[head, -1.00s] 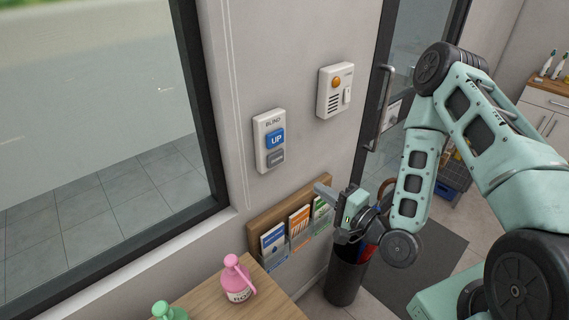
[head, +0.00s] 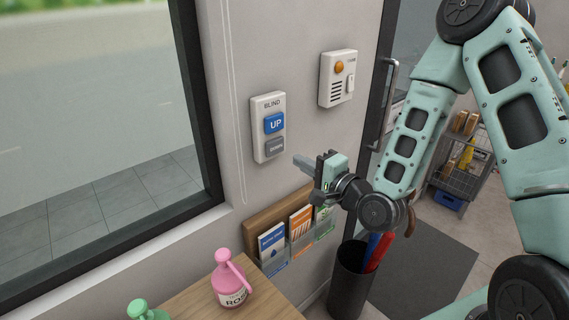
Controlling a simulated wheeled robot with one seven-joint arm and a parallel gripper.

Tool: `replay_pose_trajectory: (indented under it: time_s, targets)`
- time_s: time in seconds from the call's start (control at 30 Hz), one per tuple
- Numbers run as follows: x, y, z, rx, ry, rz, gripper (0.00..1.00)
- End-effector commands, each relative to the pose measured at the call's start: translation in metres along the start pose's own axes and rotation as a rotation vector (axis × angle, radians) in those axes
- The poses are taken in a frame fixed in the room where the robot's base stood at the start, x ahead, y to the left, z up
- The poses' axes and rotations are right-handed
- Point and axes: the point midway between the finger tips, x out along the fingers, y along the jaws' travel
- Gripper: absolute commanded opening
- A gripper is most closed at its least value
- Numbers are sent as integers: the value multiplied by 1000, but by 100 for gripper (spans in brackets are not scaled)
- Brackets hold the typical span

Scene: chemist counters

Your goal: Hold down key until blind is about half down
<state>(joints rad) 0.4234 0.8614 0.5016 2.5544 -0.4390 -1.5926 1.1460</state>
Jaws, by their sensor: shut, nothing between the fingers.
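The blind switch (head: 268,127) is a white plate on the wall, marked BLIND. It has a blue UP key (head: 274,123) above a grey key (head: 274,146), whose lettering is too small to read surely. My gripper (head: 298,161) is shut and empty. Its fingers point left, just right of and slightly below the grey key in the head view. They appear apart from the switch.
An intercom box (head: 338,78) with an orange button is on the wall right of the switch. A leaflet rack (head: 290,235) hangs below my gripper. A pink bottle (head: 229,283) and a green bottle (head: 146,311) stand on a wooden counter. An umbrella bin (head: 350,285) stands on the floor.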

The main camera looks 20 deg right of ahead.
Motion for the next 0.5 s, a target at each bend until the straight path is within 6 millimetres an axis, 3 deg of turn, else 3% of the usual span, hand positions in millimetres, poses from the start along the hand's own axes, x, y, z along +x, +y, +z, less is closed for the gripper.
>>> replay_pose_trajectory:
  time_s: [0.3,0.5]
  targets:
    - [46,-5,0,1,0,0,0]
    - [63,-2,0,0,1,0,0]
